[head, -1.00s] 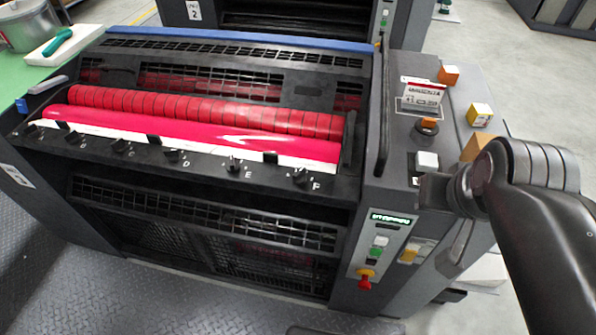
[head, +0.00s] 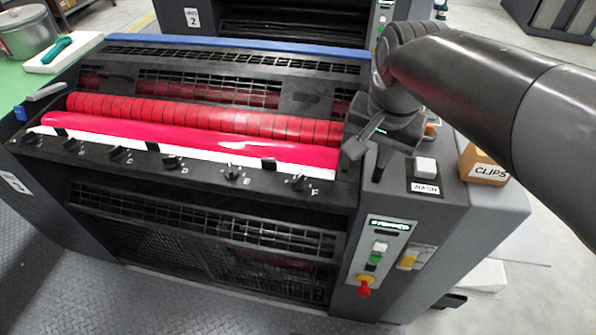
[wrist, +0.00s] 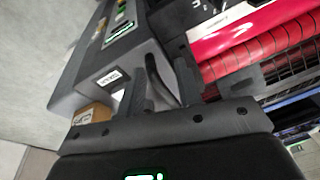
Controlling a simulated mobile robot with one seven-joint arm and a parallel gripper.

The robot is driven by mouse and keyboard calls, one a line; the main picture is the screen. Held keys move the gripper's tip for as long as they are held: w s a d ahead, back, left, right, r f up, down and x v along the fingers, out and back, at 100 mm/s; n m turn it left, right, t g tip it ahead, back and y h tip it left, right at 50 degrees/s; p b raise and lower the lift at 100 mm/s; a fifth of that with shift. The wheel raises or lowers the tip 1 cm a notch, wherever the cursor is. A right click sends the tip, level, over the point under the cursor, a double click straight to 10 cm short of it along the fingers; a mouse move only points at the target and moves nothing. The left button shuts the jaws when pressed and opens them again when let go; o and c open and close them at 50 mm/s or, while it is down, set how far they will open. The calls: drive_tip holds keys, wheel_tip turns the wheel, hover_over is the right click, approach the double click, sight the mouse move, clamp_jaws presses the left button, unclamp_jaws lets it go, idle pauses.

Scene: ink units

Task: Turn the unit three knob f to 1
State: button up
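Knob F (head: 299,182) is a small dark knob with a lighter face, at the right end of a lettered knob row on the black front bar. Its letter F is to its lower right, and its setting is too small to read. My gripper (head: 367,158) is to the right of and above knob F in the head view, apart from it, near the machine's right side panel. Its two fingers look spread with nothing between them. In the wrist view, dark fingers show in front of the side panel and red roller; I cannot make out knob F clearly there.
Knob E (head: 232,172) is left of knob F. The red rollers (head: 200,118) lie behind the row. The white wash button (head: 425,167), clips box (head: 482,166) and red-and-yellow switch (head: 364,286) are on the right. A dark upright handle (wrist: 160,80) shows close to my fingers.

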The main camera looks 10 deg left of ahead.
sight(298, 178)
drive_tip(key=w+a+f+m+g, duration=0.1)
drive_tip(key=w+a, duration=0.1)
drive_tip(key=a, duration=0.5)
drive_tip(key=w+a+f+m+g, duration=0.1)
drive_tip(key=w+a+f, duration=0.1)
drive_tip(key=a, duration=0.5)
drive_tip(key=shift+h, duration=0.4)
drive_tip(key=f, duration=1)
drive_tip(key=shift+s+d, duration=0.1)
drive_tip(key=shift+s, duration=0.15)
drive_tip(key=shift+c, duration=0.2)
clamp_jaws()
